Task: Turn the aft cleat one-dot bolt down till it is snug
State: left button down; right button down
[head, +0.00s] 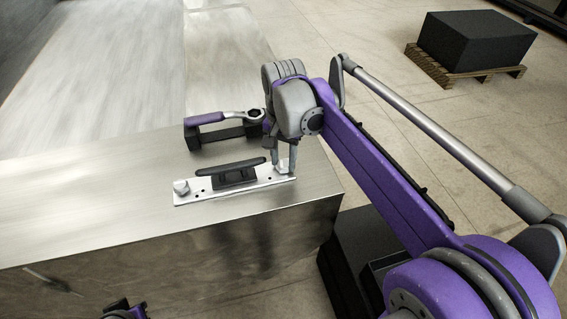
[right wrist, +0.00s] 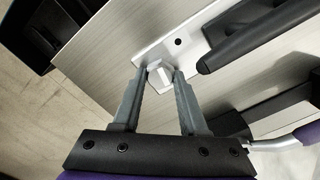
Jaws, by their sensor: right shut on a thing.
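The cleat is a dark bar on a pale metal plate (head: 215,189) on the metal deck. A hex bolt (head: 181,187) stands at the plate's left end. My right gripper (head: 286,165) is at the right end, pointing down. In the right wrist view its two fingers (right wrist: 163,74) are shut on a pale hex bolt head (right wrist: 158,76) at the plate's end. One dark dot shows on the plate near that bolt. Whether the bolt is seated flush is unclear. A small part of my left gripper (head: 126,309) shows at the bottom edge, its jaws hidden.
A ratchet wrench (head: 225,117) with a purple handle rests on a black stand (head: 206,138) behind the cleat. The deck's edge drops off close to the right of the cleat. A black block (head: 475,40) on a pallet stands far off on the floor.

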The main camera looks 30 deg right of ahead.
jog(key=m, duration=0.4)
jog(key=m, duration=0.9)
jog(key=c, duration=0.6)
grip_release()
jog(key=shift+m, duration=0.4)
jog(key=shift+o, duration=0.2)
